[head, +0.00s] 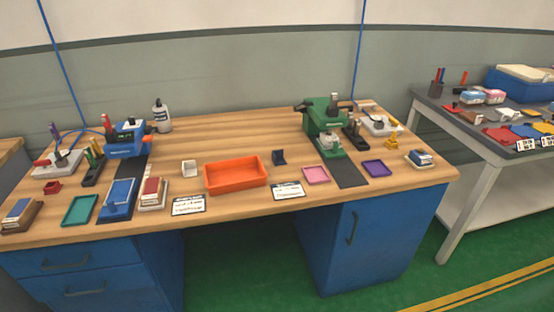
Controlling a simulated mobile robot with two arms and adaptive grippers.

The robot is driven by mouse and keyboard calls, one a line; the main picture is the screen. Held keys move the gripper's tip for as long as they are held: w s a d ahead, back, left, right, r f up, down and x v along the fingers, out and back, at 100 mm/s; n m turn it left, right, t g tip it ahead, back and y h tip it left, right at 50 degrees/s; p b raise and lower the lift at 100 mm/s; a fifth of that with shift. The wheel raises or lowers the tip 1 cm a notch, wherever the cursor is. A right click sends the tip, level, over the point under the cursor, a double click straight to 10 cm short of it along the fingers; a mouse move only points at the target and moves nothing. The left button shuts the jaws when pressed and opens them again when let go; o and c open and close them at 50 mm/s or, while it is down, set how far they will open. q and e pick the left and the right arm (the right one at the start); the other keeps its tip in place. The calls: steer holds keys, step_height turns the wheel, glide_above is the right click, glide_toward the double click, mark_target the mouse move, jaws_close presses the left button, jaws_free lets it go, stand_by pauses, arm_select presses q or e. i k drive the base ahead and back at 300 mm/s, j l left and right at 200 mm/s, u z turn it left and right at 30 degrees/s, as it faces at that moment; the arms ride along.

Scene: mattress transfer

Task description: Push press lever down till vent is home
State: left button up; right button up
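A green press (320,115) stands at the back right of the wooden workbench (240,142). A dark bar sticks out to the left from its top and may be the lever; its exact angle is too small to tell. A small pale piece (327,142) sits low on the press, under its head. I cannot tell whether this is the vent or how deep it sits. A blue machine (127,139) with a small dark display stands at the back left of the bench. Neither of my grippers is in view.
An orange tray (235,187) lies mid-bench. Dark mats (348,176) run forward from both machines. A teal tray (80,210), pink tray (316,174) and purple tray (376,168) lie along the front. A grey side table (470,145) stands right. Green floor is clear in front.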

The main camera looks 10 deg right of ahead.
mark_target(307, 103)
steer(key=i+j+z, duration=0.3)
steer(key=i+j, duration=0.2)
steer(key=i+j+z, duration=0.3)
steer(key=i+j, duration=0.35)
